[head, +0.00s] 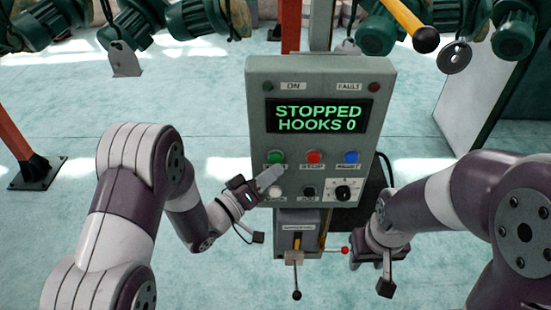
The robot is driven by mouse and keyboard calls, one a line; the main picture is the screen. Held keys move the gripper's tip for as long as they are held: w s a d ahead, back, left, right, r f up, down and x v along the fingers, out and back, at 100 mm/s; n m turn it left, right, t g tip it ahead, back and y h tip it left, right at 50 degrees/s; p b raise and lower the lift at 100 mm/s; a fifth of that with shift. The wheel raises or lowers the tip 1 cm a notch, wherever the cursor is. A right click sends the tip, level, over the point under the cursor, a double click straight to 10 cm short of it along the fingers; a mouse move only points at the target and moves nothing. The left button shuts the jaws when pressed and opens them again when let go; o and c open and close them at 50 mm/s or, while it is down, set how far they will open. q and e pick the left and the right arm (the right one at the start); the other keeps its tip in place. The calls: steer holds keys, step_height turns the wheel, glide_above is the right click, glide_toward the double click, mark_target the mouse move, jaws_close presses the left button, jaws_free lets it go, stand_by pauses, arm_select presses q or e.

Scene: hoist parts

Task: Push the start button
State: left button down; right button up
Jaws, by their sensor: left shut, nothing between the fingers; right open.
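The grey control panel (384,120) stands upright in the middle of the head view. Its green button (276,156) is at the left of the upper button row; the label below it is mostly covered by my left gripper. My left gripper (270,177) is shut and empty, its tip just below the green button and in front of the panel. I cannot tell whether it touches the panel. The screen (319,114) reads "STOPPED HOOKS 0". My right gripper (356,262) is open, low at the right of the panel, and partly hidden by its own wrist.
A red button (314,156), a blue button (351,157) and a black rotary knob (343,193) share the panel. Below are a lever with a dark ball (296,295) and a red knob (345,250). Green motors (378,33) and a yellow bar (408,22) hang above.

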stand_by(0.7)
arm_select(q)
steer(key=shift+w, duration=0.4)
